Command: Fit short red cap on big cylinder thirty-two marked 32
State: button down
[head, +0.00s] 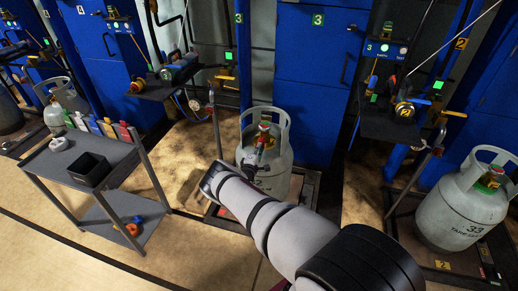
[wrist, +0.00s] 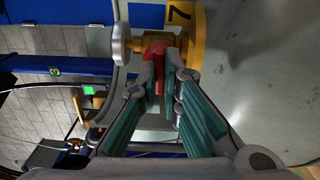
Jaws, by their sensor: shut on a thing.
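In the wrist view my gripper (wrist: 165,68) is shut on a small red cap (wrist: 157,52). The cap is right at the brass valve (wrist: 178,54) and seems to touch it; I cannot tell whether it is seated on the outlet. A yellow collar (wrist: 190,25) surrounds the valve, and a pale round handwheel (wrist: 121,42) is beside it.
A second grey cylinder (head: 459,211), marked 33, stands at the right. A grey trolley (head: 113,162) at the left carries several coloured bottles and a black bin (head: 91,169). Blue cabinets (head: 311,80) with scale stations line the back. The floor at front left is clear.

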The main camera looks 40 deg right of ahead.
jog(key=shift+m+p, duration=0.7)
jog(key=shift+m, duration=1)
jog(key=shift+m+p, duration=0.35)
jog(key=shift+m, duration=1.35)
jog(key=shift+p, duration=0.3)
jog(key=shift+m, duration=2.7)
